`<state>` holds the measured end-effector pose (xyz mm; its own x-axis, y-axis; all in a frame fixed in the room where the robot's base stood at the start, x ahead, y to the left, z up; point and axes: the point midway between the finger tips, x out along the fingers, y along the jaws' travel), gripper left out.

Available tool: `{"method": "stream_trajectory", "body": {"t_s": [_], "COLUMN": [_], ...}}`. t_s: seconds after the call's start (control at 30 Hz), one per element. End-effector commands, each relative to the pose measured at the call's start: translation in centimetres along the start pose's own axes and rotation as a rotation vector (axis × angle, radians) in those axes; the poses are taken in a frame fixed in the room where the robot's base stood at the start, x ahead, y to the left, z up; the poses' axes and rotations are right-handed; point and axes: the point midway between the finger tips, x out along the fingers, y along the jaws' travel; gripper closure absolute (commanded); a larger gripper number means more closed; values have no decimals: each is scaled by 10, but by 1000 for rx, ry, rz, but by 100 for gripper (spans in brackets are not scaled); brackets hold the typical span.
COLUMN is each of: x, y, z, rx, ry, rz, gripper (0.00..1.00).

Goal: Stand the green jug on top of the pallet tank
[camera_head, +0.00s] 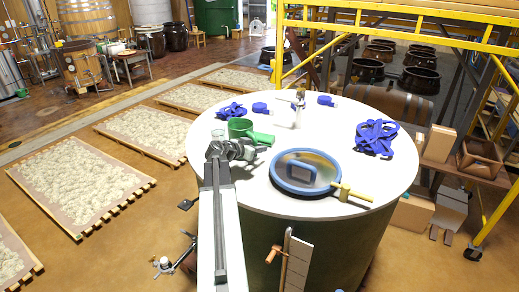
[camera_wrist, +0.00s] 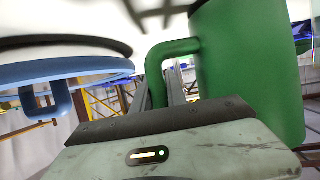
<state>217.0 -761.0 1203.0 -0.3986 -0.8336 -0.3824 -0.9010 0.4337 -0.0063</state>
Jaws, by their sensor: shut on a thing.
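My gripper (camera_head: 246,147) is at the near side of the jug. In the wrist view its fingers (camera_wrist: 167,85) are shut at the jug's handle. Whether the jug touches the white top I cannot tell. A small white caged container (camera_head: 257,28) far at the back may be the pallet tank; it is too small to be sure.
On the white top (camera_head: 305,130) lie a blue-rimmed sieve (camera_head: 306,172) with a yellow handle, blue straps (camera_head: 376,137), more blue pieces (camera_head: 231,111) and a small tap-like item (camera_head: 299,107). Yellow scaffolding (camera_head: 390,22) stands behind right. Drying trays (camera_head: 82,178) lie on the floor left.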

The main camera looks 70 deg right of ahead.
Motion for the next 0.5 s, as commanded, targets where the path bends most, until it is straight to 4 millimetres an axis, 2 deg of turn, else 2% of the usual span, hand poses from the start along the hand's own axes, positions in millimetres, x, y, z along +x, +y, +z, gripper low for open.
{"method": "stream_trajectory", "body": {"t_s": [0.33, 0.37, 0.4, 0.43, 0.5], "x": [3, 3, 3, 3, 3], "y": [0, 0, 1, 1, 1], "z": [7, 6, 6, 6, 6], "rx": [1, 1, 1, 1, 1], "ry": [1, 1, 1, 1, 0], "rz": [0, 0, 1, 1, 1], "gripper": [100, 77, 66, 57, 57]}}
